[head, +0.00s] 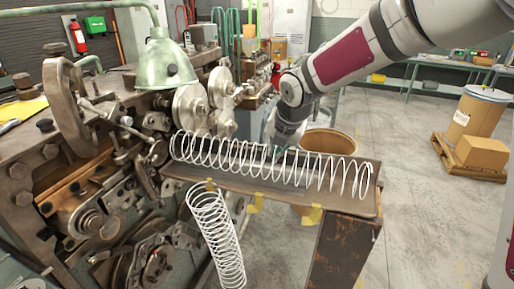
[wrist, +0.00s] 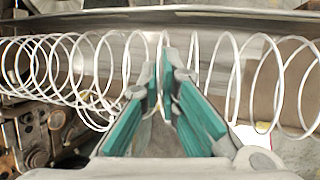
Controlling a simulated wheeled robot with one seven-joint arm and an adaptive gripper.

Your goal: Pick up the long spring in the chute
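The long white wire spring (head: 340,178) lies lengthwise along the metal chute (head: 235,185), its coils spread wider toward the right end. In the wrist view the spring (wrist: 235,75) crosses the whole picture. My gripper (head: 277,150) is at the middle of the spring, on its far side in the head view. In the wrist view the teal fingertips (wrist: 161,82) are close together, with one coil's wire running between them. They appear shut on that wire. The spring still appears to rest along the chute.
A second white spring (head: 217,240) hangs below the chute's left end. The coiling machine (head: 60,190) with its rollers stands at the left. A round brown drum (head: 328,141) stands behind the chute. A pallet with a barrel (head: 475,120) and box is at right; floor between is clear.

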